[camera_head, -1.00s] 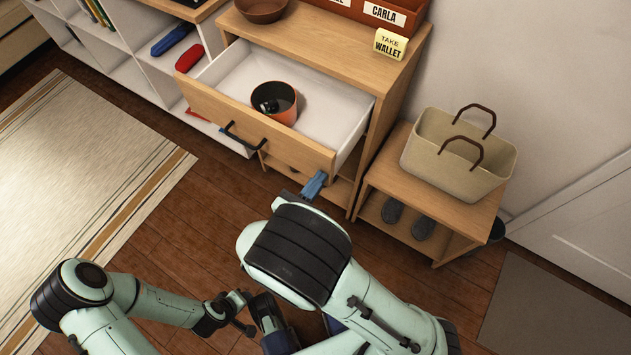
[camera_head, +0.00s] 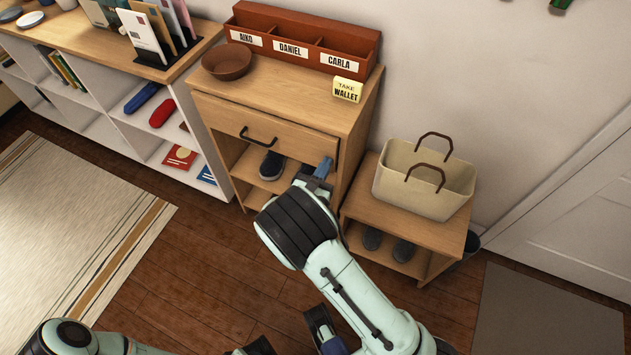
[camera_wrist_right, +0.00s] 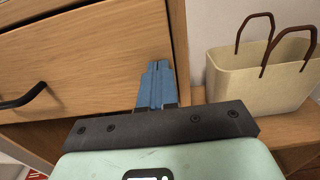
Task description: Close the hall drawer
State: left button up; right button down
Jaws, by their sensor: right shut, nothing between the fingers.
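The hall drawer's wooden front (camera_head: 262,131) sits in the cabinet below its top, with the dark bar handle (camera_head: 258,136) on it. The drawer is shut or very nearly so, and its inside is hidden. A narrow dark gap shows at the front's right edge. My right gripper (camera_head: 323,168) is shut and empty at that right end. In the right wrist view, its blue fingers (camera_wrist_right: 157,84) lie against or just before the drawer front (camera_wrist_right: 95,60); contact is unclear.
On the cabinet top are a brown bowl (camera_head: 227,62), a red name organizer (camera_head: 300,50) and a yellow sign (camera_head: 347,89). A bench (camera_head: 356,205) with a beige bag (camera_head: 420,180) stands close right of my right arm. Floor is free in front.

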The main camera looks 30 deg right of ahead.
pick_arm(q)
jog(key=shift+s+a+r, duration=0.1)
jog(key=shift+s+r, duration=0.05)
pick_arm(e)
jog(key=x, duration=0.2)
jog(key=shift+w+d+r, duration=0.15)
jog(key=shift+d, duration=0.2)
